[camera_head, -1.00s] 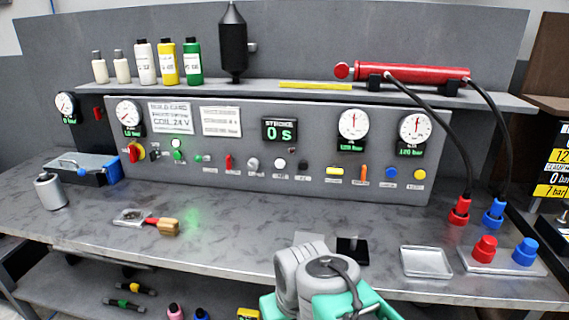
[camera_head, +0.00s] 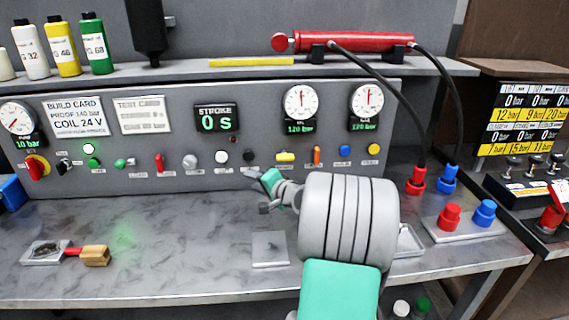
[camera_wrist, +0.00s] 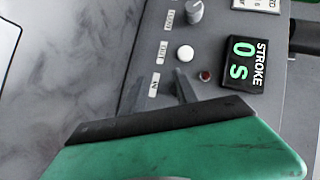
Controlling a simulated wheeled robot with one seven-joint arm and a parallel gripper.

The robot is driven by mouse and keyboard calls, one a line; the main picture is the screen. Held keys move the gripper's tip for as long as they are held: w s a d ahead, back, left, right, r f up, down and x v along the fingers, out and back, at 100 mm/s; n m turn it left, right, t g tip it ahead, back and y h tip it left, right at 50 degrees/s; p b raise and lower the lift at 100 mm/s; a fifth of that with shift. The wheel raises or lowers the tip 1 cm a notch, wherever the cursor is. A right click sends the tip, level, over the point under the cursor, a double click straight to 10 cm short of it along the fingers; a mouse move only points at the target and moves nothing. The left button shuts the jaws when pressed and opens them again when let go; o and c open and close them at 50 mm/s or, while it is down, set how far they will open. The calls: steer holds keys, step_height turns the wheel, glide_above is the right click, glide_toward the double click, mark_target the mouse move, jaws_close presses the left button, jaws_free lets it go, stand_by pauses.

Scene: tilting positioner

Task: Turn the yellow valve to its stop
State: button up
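Two yellow controls sit on the panel's lower row in the head view: a wide yellow piece (camera_head: 285,157) and a round yellow knob (camera_head: 374,149) further right. The labels are too small to tell which is the valve. My gripper (camera_head: 250,173) is in front of the panel, left of and slightly below the wide yellow piece, apart from both. In the wrist view, my gripper's two dark fingers (camera_wrist: 159,80) stand apart with nothing visible between them, just below a white button (camera_wrist: 185,53). No yellow control shows there.
The control panel (camera_head: 180,110) also carries a red-and-yellow switch (camera_head: 37,167), gauges and a stroke display (camera_head: 216,118) reading 0 S. A brush (camera_head: 95,255) and a flat plate (camera_head: 269,249) lie on the bench. Red and blue hose couplings (camera_head: 450,216) stand at right.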

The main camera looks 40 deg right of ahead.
mark_target(287, 159)
steer(key=s+d+r+m+t+h, duration=0.1)
steer(key=s+d+m+h, duration=0.15)
steer(key=d, duration=0.35)
steer(key=s+d+r+m+t+h, duration=0.1)
steer(key=s+d+m+t, duration=0.1)
steer(key=d+m, duration=0.35)
steer(key=w+d, duration=0.1)
steer(key=w, duration=0.1)
steer(key=w+n+p, duration=0.1)
steer(key=w, duration=0.1)
steer(key=w+d+n, duration=0.1)
steer(key=w, duration=0.1)
steer(key=shift+w+d+f, duration=0.2)
steer(key=shift+w+d, duration=0.15)
steer(key=shift+w, duration=0.05)
steer(key=shift+w+d, duration=0.1)
steer(key=shift+w, duration=0.25)
jaws_close()
